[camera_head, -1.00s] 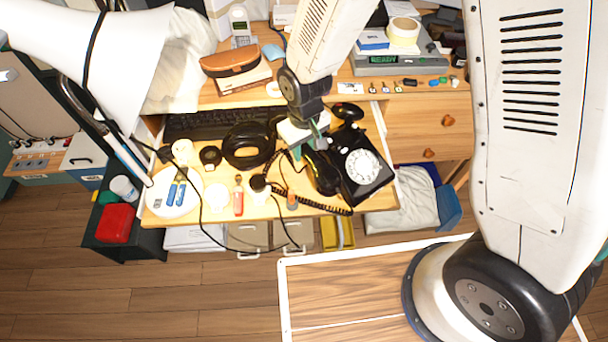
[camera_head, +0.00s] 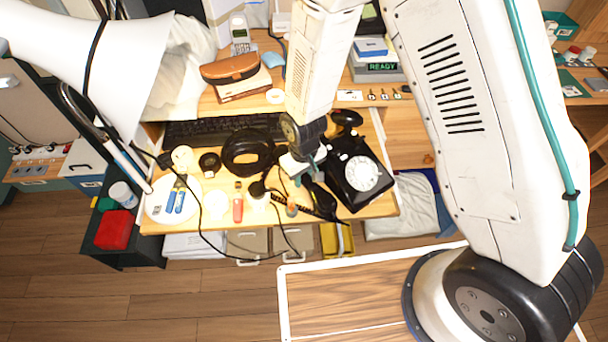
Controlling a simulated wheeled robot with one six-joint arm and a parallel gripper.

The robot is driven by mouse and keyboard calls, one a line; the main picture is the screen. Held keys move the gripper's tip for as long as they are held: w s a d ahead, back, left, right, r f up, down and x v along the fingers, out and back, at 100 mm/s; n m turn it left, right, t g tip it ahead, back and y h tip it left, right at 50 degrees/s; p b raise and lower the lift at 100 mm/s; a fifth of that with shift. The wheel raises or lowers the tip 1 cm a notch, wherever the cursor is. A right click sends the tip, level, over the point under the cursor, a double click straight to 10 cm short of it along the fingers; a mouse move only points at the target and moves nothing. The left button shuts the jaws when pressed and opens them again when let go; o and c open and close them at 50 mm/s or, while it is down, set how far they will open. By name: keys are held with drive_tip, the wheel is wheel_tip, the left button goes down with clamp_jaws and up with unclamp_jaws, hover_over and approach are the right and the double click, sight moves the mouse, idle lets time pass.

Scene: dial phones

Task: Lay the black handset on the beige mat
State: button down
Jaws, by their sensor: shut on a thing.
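The black dial phone (camera_head: 352,170) stands on the right part of the pull-out desk shelf, with its white dial facing up. My gripper (camera_head: 301,176) is left of the phone, pointing down. It is shut on the black handset (camera_head: 322,199), which shows as a dark shape below and right of the jaws, beside the phone. The jaws and part of the handset are hard to make out among dark things, and I cannot tell how high the handset is. I cannot make out a beige mat apart from the light wood of the shelf.
Black headphones (camera_head: 247,152), a red bottle (camera_head: 238,208) and a white plate (camera_head: 158,208) lie left of my gripper. A black keyboard (camera_head: 215,131) lies behind. A black cable crosses the shelf's front. A white lamp (camera_head: 110,50) hangs at upper left.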

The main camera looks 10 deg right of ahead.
drive_tip(key=c, duration=1.1)
unclamp_jaws()
drive_tip(key=shift+f, duration=0.1)
drive_tip(key=d+r+m, duration=0.1)
drive_tip(key=d+r, duration=0.1)
drive_tip(key=r, duration=0.8)
drive_tip(key=d+r, duration=0.3)
drive_tip(key=r, duration=0.8)
drive_tip(key=s+d+r+m, duration=0.2)
drive_tip(key=s+d+r, duration=0.4)
drive_tip(key=r, duration=0.4)
drive_tip(key=s+d+r+m, duration=0.1)
drive_tip(key=s+d+r, duration=0.2)
drive_tip(key=s, duration=0.1)
drive_tip(key=s+d+r+m, duration=0.1)
drive_tip(key=s+d+r, duration=0.2)
drive_tip(key=s, duration=0.2)
drive_tip(key=s+d+r+t, duration=0.1)
drive_tip(key=s+d+r, duration=0.1)
drive_tip(key=s+d, duration=0.2)
drive_tip(key=shift+s+r+m, duration=0.3)
drive_tip(key=shift+r+m, duration=0.1)
